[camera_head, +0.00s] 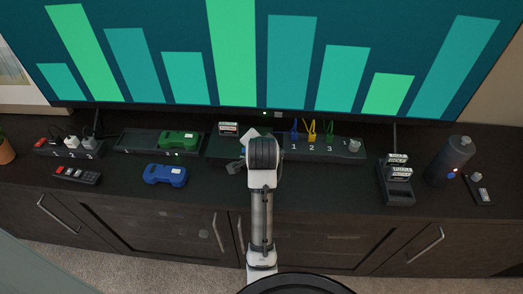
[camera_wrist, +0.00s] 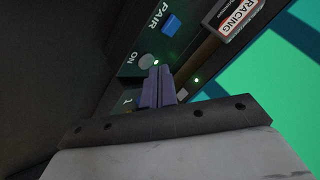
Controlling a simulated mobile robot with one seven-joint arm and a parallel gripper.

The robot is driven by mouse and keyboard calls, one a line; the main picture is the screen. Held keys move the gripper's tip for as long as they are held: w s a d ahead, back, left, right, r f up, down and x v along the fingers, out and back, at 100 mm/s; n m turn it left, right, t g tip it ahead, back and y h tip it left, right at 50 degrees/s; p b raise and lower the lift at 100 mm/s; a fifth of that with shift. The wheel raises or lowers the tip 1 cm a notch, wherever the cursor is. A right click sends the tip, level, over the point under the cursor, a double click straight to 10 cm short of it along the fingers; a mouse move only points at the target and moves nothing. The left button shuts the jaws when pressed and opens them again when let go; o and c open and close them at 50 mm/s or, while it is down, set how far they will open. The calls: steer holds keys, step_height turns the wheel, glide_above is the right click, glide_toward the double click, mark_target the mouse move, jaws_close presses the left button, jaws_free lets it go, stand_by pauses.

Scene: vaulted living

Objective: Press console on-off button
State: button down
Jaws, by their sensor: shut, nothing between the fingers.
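The dark console (camera_head: 222,146) sits on the cabinet below the screen, partly hidden by my arm in the head view. In the wrist view its front panel (camera_wrist: 133,70) fills the upper middle. A round grey button (camera_wrist: 147,61) marked ON has a small green light beside it. A square blue button (camera_wrist: 171,25) marked PAIR is farther up the panel. My gripper (camera_wrist: 160,72) is shut and empty. Its fingertips are right beside the ON button and the light; I cannot tell whether they touch the panel.
A RACING cartridge (camera_wrist: 235,15) stands in the console. To the right is a numbered box (camera_head: 325,150) with blue and yellow cables. A green controller (camera_head: 178,139) and a blue one (camera_head: 166,174) lie left. A dark cylinder (camera_head: 450,160) stands right. The large screen (camera_head: 270,60) rises close behind.

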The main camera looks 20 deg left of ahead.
steer(key=shift+f, duration=0.4)
steer(key=shift+r, duration=0.15)
steer(key=shift+r+p, duration=0.85)
steer(key=shift+p, duration=0.1)
step_height(320, 180, up, 6)
steer(key=p, duration=0.5)
steer(key=shift+p, duration=0.3)
